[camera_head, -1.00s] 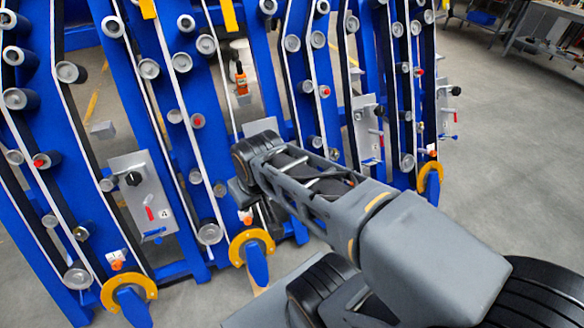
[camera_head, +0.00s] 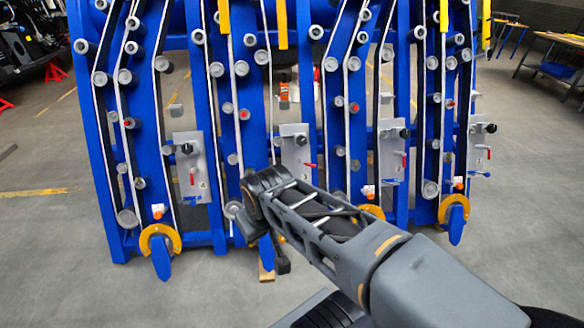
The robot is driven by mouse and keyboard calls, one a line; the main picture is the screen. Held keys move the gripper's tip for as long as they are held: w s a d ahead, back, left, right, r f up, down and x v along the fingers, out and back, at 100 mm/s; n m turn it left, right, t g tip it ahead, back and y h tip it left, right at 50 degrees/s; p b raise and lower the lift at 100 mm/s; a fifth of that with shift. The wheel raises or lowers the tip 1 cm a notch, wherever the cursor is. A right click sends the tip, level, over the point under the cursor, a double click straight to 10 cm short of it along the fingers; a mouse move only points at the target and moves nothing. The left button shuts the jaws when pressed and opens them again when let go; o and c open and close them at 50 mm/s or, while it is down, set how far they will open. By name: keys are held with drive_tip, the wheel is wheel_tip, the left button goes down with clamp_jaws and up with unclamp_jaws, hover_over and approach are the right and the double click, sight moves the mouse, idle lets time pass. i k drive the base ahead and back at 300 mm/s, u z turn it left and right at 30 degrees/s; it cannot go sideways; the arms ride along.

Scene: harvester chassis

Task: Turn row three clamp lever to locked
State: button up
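The row panels stand on the blue frame. The grey panel second from the left (camera_head: 294,142), which I take as row three, carries a black knob and a red lever (camera_head: 310,165) pointing to the right. Its number is too small to read now. Below it, a blue lever (camera_head: 266,253) hangs down, its upper part and ring hidden by my arm. Which of these is the clamp lever I cannot tell for sure. My gripper (camera_head: 283,262) is a dark shape just right of the blue lever, mostly hidden behind my wrist; its fingers and any contact cannot be made out.
Other grey panels stand left (camera_head: 191,168) and right (camera_head: 391,156). Yellow rings with blue levers sit low at the left (camera_head: 160,240) and right (camera_head: 454,207). The grey floor in front is clear.

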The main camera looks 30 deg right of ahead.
sight(309, 165)
drive_tip(key=u, duration=0.05)
drive_tip(key=i, duration=0.7)
drive_tip(key=z, duration=1.45)
drive_tip(key=k, duration=1.3)
drive_tip(key=u, duration=0.9)
drive_tip(key=i, duration=1.75)
drive_tip(key=z, duration=0.65)
